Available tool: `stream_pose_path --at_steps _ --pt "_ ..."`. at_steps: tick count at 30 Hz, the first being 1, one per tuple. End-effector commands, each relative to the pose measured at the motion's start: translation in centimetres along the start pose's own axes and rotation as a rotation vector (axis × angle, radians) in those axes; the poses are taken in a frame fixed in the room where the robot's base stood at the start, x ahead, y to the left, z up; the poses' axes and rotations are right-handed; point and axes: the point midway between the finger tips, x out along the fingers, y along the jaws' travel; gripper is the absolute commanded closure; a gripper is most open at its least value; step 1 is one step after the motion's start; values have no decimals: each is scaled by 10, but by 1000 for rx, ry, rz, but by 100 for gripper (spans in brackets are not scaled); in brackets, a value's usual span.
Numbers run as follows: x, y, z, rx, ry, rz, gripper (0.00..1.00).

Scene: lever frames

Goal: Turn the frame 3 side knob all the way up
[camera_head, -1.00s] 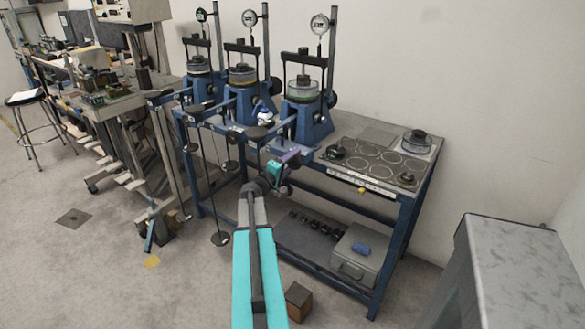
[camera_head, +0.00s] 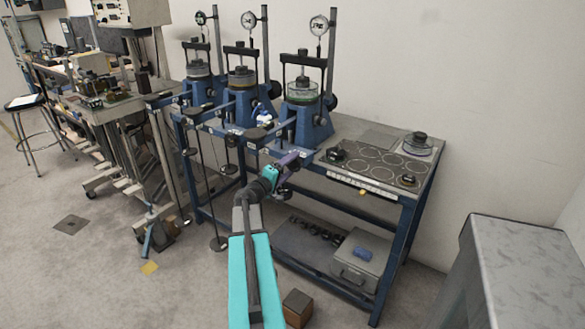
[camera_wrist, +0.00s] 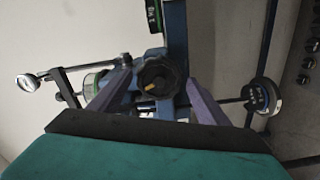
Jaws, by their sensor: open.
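Frame 3 (camera_head: 310,125) is the nearest blue lever frame, at the right of the row of three, with a green-rimmed cell and a dial gauge on top. A dark round knob (camera_head: 333,103) shows on its right side. My gripper (camera_head: 290,160) is at the table's front edge, below frame 3. In the wrist view my gripper (camera_wrist: 160,88) is open, its two purple fingers on either side of a black knob (camera_wrist: 160,75) with a yellow mark. I cannot tell whether the fingers touch it. This knob is not clearly visible in the head view.
A dark plate with ring marks (camera_head: 375,165) lies on the right of the blue table. A grey case (camera_head: 358,262) stands on the lower shelf, and a brown block (camera_head: 297,303) on the floor. A grey cabinet (camera_head: 515,260) stands at the right. Hanging weights are left of my arm.

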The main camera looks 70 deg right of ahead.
Motion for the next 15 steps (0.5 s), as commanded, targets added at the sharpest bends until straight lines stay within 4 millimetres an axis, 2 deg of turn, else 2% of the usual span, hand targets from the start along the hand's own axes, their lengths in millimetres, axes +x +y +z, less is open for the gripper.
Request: stream_pose_path --at_steps 9,15 --pt "-27 -1 0 1 2 0 30" --pt "-36 0 0 0 1 1 30"
